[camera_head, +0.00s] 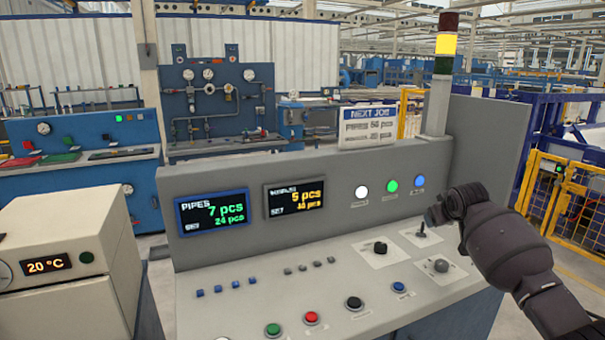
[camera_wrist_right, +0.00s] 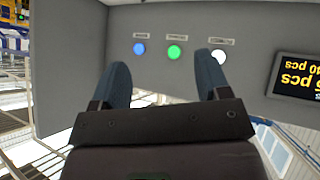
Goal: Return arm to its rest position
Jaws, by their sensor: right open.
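My right arm enters the head view from the right, over the right end of the control panel (camera_head: 300,290). Its gripper (camera_head: 436,212) is beside a small joystick (camera_head: 421,233) on the sloping desk; whether they touch cannot be told. In the right wrist view the two dark fingers of this gripper (camera_wrist_right: 162,64) stand apart with nothing between them. Blue, green and white lamps (camera_wrist_right: 174,52) on the upright panel lie beyond the fingers in that view. My left gripper is not in view.
A stack light (camera_head: 446,45) glowing yellow rises behind the panel. Knobs and coloured push buttons (camera_head: 311,318) cover the desk. Left is a beige box (camera_head: 62,240) reading 20 °C. A yellow fence (camera_head: 560,205) stands at right, with open floor between it and the panel.

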